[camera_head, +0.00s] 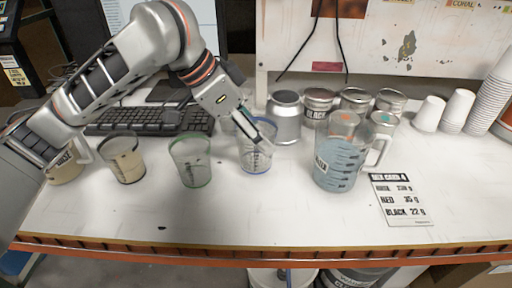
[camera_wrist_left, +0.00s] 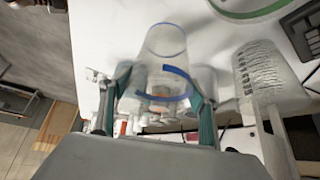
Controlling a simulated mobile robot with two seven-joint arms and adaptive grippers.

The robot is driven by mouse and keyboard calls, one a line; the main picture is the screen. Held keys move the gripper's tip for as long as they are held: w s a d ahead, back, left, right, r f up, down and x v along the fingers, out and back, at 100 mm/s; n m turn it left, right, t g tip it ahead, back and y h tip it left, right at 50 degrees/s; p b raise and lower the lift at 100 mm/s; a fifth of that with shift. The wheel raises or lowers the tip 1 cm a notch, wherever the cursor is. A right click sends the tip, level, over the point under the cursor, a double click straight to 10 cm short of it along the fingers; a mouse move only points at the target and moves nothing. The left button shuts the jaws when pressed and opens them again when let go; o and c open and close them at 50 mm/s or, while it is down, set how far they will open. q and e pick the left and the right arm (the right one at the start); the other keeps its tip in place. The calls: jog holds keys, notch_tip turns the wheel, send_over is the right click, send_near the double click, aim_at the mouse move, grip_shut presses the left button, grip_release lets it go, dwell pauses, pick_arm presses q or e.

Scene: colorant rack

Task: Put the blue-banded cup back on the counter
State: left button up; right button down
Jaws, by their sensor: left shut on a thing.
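The blue-banded cup (camera_head: 257,160) is clear, with measuring marks and a blue band at its base, near the middle of the counter (camera_head: 260,215). My left gripper (camera_head: 252,136) reaches down from the upper left and is shut on the cup near its rim. In the left wrist view, the cup (camera_wrist_left: 165,42) sits between the two fingers of my left gripper (camera_wrist_left: 160,98). The cup looks about upright in the head view. Whether its base touches the counter I cannot tell. My right gripper is not in view.
A green-banded cup (camera_head: 191,163) stands left of it, then a dark-rimmed cup (camera_head: 125,160) with beige contents. A jug of blue-grey liquid (camera_head: 339,165) and a label card (camera_head: 402,200) are right. Metal cans (camera_head: 286,118) and a keyboard (camera_head: 150,121) stand behind. The counter front is clear.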

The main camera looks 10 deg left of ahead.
pick_arm(q)
notch_tip(320, 180, down, 4)
jog(key=shift+r+b, duration=0.1)
jog(key=shift+b, duration=0.6)
jog(key=shift+f, duration=0.25)
jog(key=shift+r, duration=0.15)
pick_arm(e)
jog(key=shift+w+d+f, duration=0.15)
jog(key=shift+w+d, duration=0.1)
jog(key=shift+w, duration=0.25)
pick_arm(q)
jog(key=o, duration=0.9)
jog(key=shift+c, duration=0.2)
jog(key=p+v, duration=0.2)
jog(key=v, duration=0.4)
jog(key=shift+r, duration=0.2)
jog(key=p+v, duration=0.2)
jog(key=v, duration=0.3)
jog(key=shift+s+a+r, duration=0.15)
jog(key=shift+s+r, duration=0.05)
jog(key=shift+r, duration=0.1)
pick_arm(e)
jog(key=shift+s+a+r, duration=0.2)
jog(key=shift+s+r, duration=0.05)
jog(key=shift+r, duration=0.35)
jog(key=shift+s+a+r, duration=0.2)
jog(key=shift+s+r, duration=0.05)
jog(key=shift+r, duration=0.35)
